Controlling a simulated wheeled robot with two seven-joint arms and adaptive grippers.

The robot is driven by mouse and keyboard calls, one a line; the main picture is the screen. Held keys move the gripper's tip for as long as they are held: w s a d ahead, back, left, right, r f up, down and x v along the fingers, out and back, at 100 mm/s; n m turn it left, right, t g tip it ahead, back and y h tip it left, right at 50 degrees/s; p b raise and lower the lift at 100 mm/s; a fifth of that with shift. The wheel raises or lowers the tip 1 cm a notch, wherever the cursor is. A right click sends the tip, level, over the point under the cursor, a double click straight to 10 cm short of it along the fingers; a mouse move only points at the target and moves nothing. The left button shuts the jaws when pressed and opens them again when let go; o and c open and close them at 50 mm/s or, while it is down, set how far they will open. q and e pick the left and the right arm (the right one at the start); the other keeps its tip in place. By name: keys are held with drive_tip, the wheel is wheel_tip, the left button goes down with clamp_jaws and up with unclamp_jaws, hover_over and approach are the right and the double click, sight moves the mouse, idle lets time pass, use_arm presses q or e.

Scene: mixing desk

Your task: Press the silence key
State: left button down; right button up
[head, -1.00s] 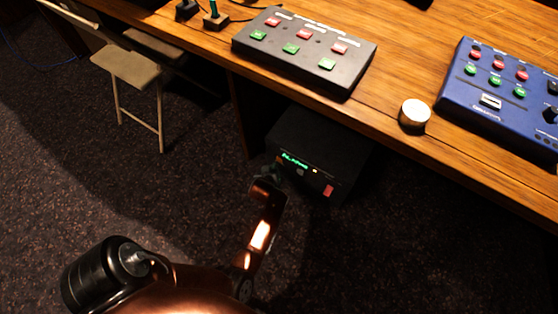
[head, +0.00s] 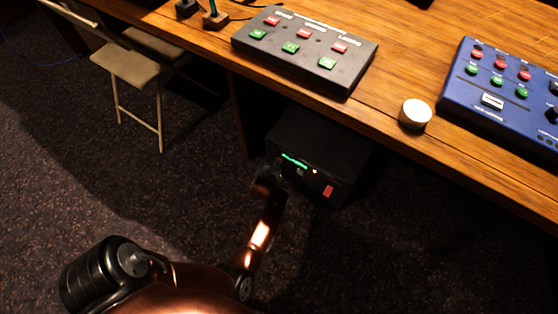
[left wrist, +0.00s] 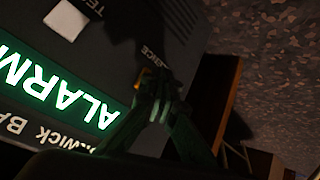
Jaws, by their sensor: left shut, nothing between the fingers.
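The alarm box (head: 320,150) is a dark unit on the floor under the desk, with a green lit display (head: 294,160) on its front. In the left wrist view the display (left wrist: 60,85) reads ALARM, upside down. A white square key (left wrist: 67,20) lies beside a partly hidden label starting "TE". A label ending in "ENCE" shows beside my left gripper (left wrist: 155,105). A small yellowish edge (left wrist: 146,76), perhaps the silence key, shows at the fingertips, mostly hidden. The left gripper (head: 276,170) is shut and empty at the box front. I cannot tell whether it touches the key.
The wooden desk (head: 400,130) overhangs the box. On it are a black button panel (head: 310,50), a blue mixer (head: 500,110) and a small round white-topped item (head: 415,113). A red switch (head: 328,191) is on the box front. A folding chair (head: 130,70) stands left; the carpet between is clear.

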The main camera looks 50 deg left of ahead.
use_arm(q)
drive_tip(key=shift+w, duration=0.25)
idle(0.3)
drive_tip(key=shift+s, duration=0.1)
drive_tip(key=shift+s+d+p, duration=0.1)
drive_tip(key=shift+s+p, duration=0.25)
drive_tip(key=shift+s, duration=0.35)
use_arm(e)
drive_tip(key=shift+w+r, duration=0.2)
drive_tip(key=shift+r, duration=0.25)
use_arm(q)
drive_tip(key=shift+s, duration=0.1)
drive_tip(key=s+p, duration=0.1)
drive_tip(key=s, duration=0.1)
drive_tip(key=s+d+p, duration=0.1)
drive_tip(key=s, duration=0.1)
drive_tip(key=shift+s+d, duration=0.1)
drive_tip(key=shift+s, duration=0.25)
use_arm(e)
drive_tip(key=r, duration=0.1)
drive_tip(key=w+r, duration=0.1)
drive_tip(key=r, duration=0.1)
drive_tip(key=shift+t, duration=0.4)
